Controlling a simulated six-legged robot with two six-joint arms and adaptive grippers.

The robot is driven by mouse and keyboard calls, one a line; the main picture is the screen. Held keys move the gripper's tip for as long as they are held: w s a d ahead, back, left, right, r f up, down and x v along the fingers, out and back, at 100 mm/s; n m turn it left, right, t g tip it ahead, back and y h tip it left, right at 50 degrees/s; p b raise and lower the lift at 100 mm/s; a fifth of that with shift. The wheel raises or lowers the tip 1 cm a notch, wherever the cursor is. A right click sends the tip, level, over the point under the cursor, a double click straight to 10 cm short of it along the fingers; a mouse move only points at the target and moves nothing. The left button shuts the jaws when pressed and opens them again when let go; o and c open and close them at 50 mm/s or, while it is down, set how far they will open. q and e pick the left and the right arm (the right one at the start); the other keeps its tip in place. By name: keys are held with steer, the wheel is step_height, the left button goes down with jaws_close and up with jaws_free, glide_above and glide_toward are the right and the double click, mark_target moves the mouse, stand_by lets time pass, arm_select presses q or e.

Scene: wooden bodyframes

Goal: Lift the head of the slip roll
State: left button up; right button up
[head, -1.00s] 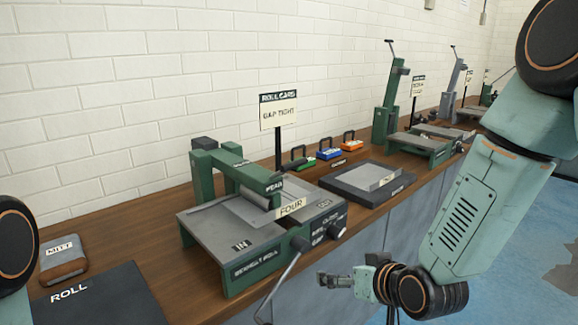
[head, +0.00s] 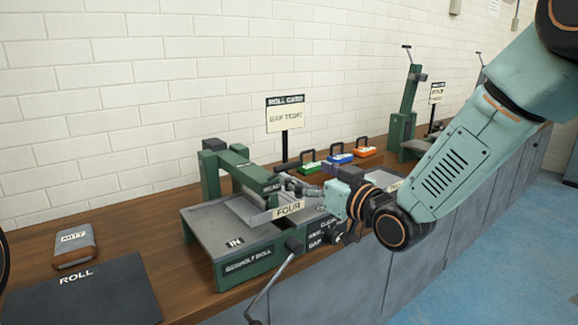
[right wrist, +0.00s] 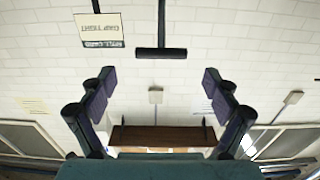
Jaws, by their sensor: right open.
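The slip roll (head: 250,262) is a green and grey bench machine with a crank at its front. Its head (head: 240,168) is a green arm over the roller, with a "HEAD" label at its right end. The head looks lowered over the bed. My right gripper (head: 290,184) is close to that labelled end and overlaps it in the picture; I cannot tell whether they touch. In the right wrist view the fingers (right wrist: 160,92) are spread apart with nothing between them. A dark bar on a post (right wrist: 160,53) shows beyond them; I cannot tell what it is. My left gripper is out of view.
A "ROLL CARD / GAP TIGHT" sign (head: 286,117) stands behind the slip roll. Green, blue and orange blocks (head: 340,158) stand to the right. Another green machine (head: 405,125) stands farther along.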

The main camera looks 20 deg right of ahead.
mark_target(290, 165)
steer(key=x, duration=0.5)
steer(key=shift+w+a+b, duration=0.1)
steer(key=shift+w+b, duration=0.2)
steer(key=shift+w, duration=0.1)
steer(key=shift+w+a, duration=0.3)
steer(key=shift+d, duration=0.1)
steer(key=shift+c, duration=0.2)
steer(key=shift+c, duration=0.7)
steer(key=c, duration=1.5)
